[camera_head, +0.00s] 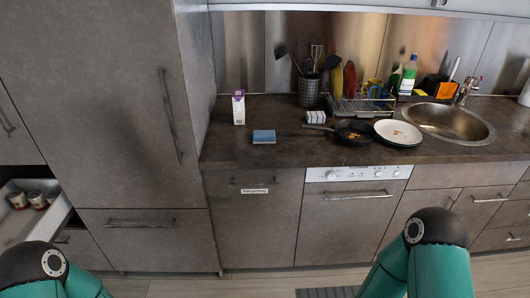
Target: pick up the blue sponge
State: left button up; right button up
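A blue sponge (264,136) lies flat on the dark countertop (240,152), near its front edge on the left part. Nothing touches the sponge. My two arms show only as green links at the bottom of the head view, one at the lower left and one at the lower right. Both of my grippers are out of the picture.
A carton (238,108) stands behind the sponge. To its right are a utensil holder (309,93), a black pan (354,132), a white plate (398,133) and the sink (450,122). An open drawer (22,228) with cups juts out at left. Counter around the sponge is clear.

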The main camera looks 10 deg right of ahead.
aim_at(259, 137)
jog(key=u, duration=0.2)
jog(key=k, duration=0.15)
jog(key=u, duration=0.15)
jog(key=i, duration=1)
jog(key=z, duration=0.05)
